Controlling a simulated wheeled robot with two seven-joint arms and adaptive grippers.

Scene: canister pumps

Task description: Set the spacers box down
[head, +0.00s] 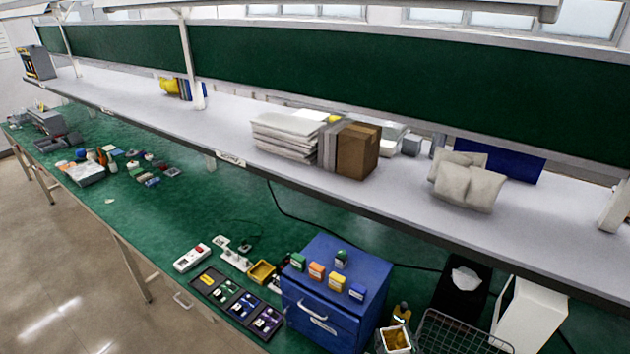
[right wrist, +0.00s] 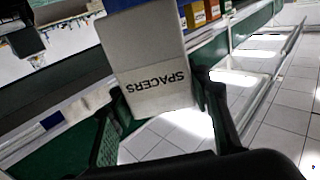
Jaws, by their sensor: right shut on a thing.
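The spacers box (right wrist: 150,70) is pale grey-white, with the word SPACERS upside down on its face in the right wrist view. My right gripper (right wrist: 157,100) is shut on it, with a dark finger on each side. The box is tilted in this view, and I cannot tell whether its far end touches anything. I cannot make out this box or the right gripper in the head view. My left gripper is in neither view.
A blue cabinet (head: 325,325) carries several small coloured boxes, including an orange one (head: 316,271). A black tray (head: 237,300) of small parts lies to its left. A wire basket (head: 460,335) and black tissue box (head: 462,285) stand to its right. The shelf (head: 225,115) overhangs the bench.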

